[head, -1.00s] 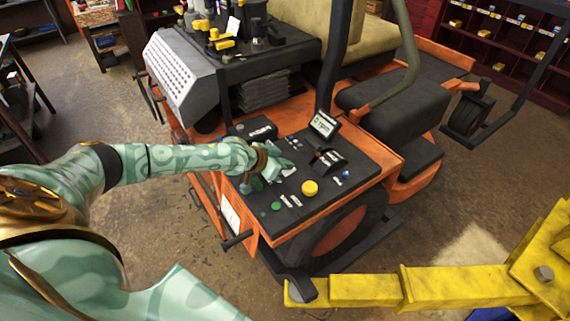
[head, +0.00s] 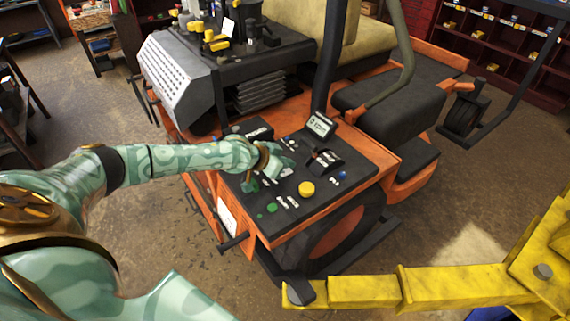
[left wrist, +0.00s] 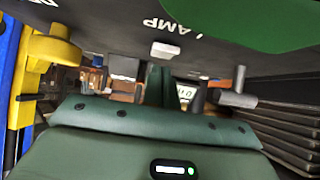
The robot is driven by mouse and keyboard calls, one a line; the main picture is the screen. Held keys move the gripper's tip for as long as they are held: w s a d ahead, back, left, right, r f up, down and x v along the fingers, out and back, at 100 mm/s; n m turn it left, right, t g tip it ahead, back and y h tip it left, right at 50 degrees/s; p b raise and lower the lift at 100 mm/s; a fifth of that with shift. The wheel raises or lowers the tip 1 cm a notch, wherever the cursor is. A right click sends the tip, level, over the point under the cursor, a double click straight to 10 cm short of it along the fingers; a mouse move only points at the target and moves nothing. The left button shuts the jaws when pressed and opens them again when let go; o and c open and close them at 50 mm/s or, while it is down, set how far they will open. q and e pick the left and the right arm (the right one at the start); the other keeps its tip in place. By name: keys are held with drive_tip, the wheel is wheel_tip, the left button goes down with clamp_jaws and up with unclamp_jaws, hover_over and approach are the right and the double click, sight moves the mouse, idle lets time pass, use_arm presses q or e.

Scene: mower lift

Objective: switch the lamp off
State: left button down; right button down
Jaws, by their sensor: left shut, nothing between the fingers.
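The dark control panel (head: 325,190) sits on the orange mower, with knobs, labels and a small display (head: 320,125). My left gripper (head: 284,168) is shut and empty, low over the left-middle part of the panel. In the left wrist view the panel runs upside down along the top, with the word LAMP (left wrist: 178,28) on it. A small white switch (left wrist: 165,50) stands out beside that word. The shut fingers (left wrist: 158,85) are close to the switch; I cannot tell whether they touch it. The switch's position is unclear. My right gripper is not in view.
A yellow knob (head: 306,188) and a green button (head: 271,208) lie near the panel's front edge. In the wrist view a grey lever (left wrist: 238,90) stands to the right. A yellow lift arm (head: 430,287) crosses the lower right. Bare floor (head: 160,240) lies left of the mower.

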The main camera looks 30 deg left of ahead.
use_arm(q)
drive_tip(key=r+p, duration=0.2)
drive_tip(key=p, duration=0.1)
drive_tip(key=r+p, duration=0.3)
drive_tip(key=shift+w+d+r, duration=0.15)
drive_tip(key=shift+w, duration=0.05)
drive_tip(key=w+r+v, duration=0.1)
drive_tip(key=v, duration=0.7)
drive_tip(key=shift+s+r+b, duration=0.25)
drive_tip(key=shift+s+b, duration=0.1)
drive_tip(key=shift+s, duration=0.1)
